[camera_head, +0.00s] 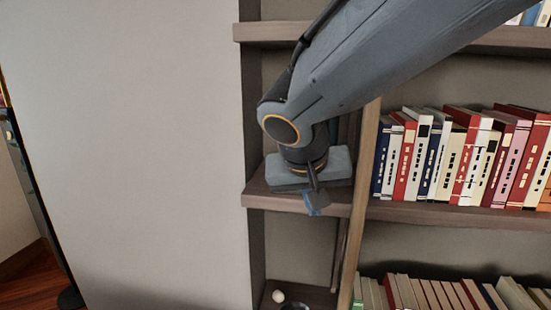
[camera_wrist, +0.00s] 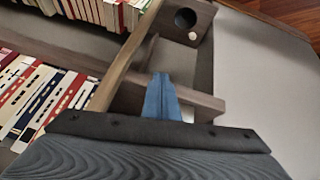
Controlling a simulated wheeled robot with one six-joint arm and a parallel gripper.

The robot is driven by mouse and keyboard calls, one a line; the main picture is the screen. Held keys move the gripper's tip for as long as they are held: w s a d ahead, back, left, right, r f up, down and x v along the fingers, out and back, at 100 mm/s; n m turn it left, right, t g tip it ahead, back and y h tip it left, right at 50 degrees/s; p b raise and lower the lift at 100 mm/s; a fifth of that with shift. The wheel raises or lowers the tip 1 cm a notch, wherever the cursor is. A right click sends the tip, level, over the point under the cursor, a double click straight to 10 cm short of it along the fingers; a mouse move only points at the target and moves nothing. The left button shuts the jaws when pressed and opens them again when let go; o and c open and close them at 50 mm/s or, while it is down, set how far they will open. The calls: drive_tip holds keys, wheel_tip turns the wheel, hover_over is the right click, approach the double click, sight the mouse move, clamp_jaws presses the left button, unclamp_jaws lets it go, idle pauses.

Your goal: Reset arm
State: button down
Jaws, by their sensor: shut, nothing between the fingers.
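My arm reaches in from the top right of the head view and bends down in front of the bookshelf's left column. My gripper (camera_head: 314,203) is at its end, by the front edge of the middle shelf (camera_head: 290,200). In the wrist view my gripper (camera_wrist: 161,97) shows as two blue fingers pressed together. It is shut and empty, and the fingers point toward the narrow left compartments. My wrist hides part of the middle shelf.
A row of books (camera_head: 460,155) stands right of the upright divider (camera_head: 361,190), with more books (camera_head: 430,293) below. A small white object (camera_head: 278,296) and a dark round object (camera_head: 295,306) sit on the lower left shelf. A bare wall (camera_head: 130,150) lies left.

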drive_tip(key=s+d+f+g, duration=0.1)
drive_tip(key=s+d+f, duration=0.1)
drive_tip(key=d+f, duration=0.2)
drive_tip(key=s+d+f+g+y, duration=0.1)
drive_tip(key=s+d+f+g, duration=0.1)
drive_tip(key=f, duration=0.6)
drive_tip(key=s+d+f+g+y, duration=0.1)
drive_tip(key=s+d+f+g, duration=0.1)
drive_tip(key=s+d+f, duration=0.2)
wheel_tip(320, 180, down, 3)
drive_tip(key=shift+d+r+n, duration=0.2)
drive_tip(key=shift+d+n, duration=0.2)
drive_tip(key=shift+d, duration=0.6)
